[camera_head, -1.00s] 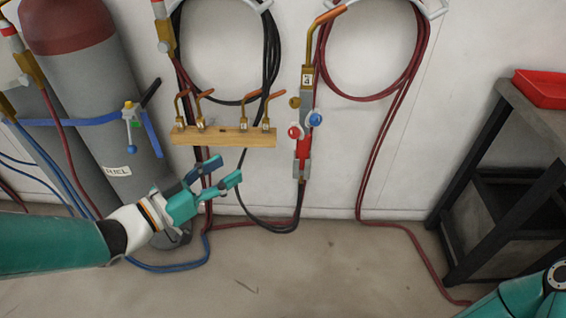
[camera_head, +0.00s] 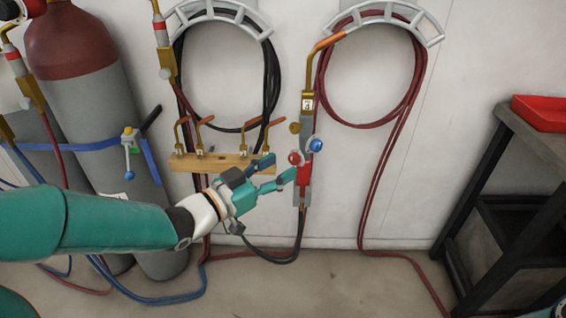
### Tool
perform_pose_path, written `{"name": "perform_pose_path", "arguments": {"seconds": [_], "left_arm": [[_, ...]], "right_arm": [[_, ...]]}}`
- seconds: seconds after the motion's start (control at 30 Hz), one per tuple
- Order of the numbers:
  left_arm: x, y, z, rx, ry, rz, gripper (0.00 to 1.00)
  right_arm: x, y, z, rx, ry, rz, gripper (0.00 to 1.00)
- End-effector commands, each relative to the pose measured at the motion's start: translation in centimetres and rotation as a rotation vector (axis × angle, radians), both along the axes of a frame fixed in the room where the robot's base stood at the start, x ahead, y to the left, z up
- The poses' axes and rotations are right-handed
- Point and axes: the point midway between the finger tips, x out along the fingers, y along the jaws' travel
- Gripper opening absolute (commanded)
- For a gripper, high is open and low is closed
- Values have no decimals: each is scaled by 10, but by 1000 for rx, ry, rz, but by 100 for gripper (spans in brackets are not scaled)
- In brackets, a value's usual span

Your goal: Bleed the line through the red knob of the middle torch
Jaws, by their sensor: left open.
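A brass torch (camera_head: 308,128) with a copper tip hangs upright on the wall near the middle of the camera_head view. It has a red knob (camera_head: 295,158) on its left, a blue knob (camera_head: 315,145) on its right and a red lower body. My left gripper (camera_head: 279,168) is open, its fingers pointing right towards the torch. One fingertip is just below the red knob, close to the red body; I cannot tell whether it touches. Another torch (camera_head: 166,62) hangs further left, and one (camera_head: 28,82) is at the far left. My right gripper is out of view.
A wooden rack (camera_head: 185,162) with several copper nozzles is behind my left gripper. Gas cylinders (camera_head: 85,90) stand on the left under a blue strap. Hoses hang on wall hooks (camera_head: 390,15) and trail on the floor. A dark bench (camera_head: 535,125) with a red tray (camera_head: 540,112) is at right.

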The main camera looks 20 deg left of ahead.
Motion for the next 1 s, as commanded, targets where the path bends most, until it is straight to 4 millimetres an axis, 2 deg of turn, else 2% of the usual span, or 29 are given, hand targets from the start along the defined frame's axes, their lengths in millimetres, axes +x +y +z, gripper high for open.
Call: {"name": "perform_pose_path", "arguments": {"seconds": [0.1,0.23,0.57,0.67,0.9,0.93,0.97,1.0], "left_arm": [[15,-9,0,0,1,-2,52],[24,-13,0,0,0,-1,52],[27,-15,0,0,1,0,52],[26,-15,0,0,1,0,39],[26,-15,0,0,0,-1,0],[26,-15,0,0,0,-1,0],[27,2,0,2,0,10,0],[27,-8,0,0,0,0,0]], "right_arm": [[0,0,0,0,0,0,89],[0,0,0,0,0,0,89],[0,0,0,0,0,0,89],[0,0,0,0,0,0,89],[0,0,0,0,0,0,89],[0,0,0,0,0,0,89],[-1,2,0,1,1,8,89],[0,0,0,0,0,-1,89]]}}
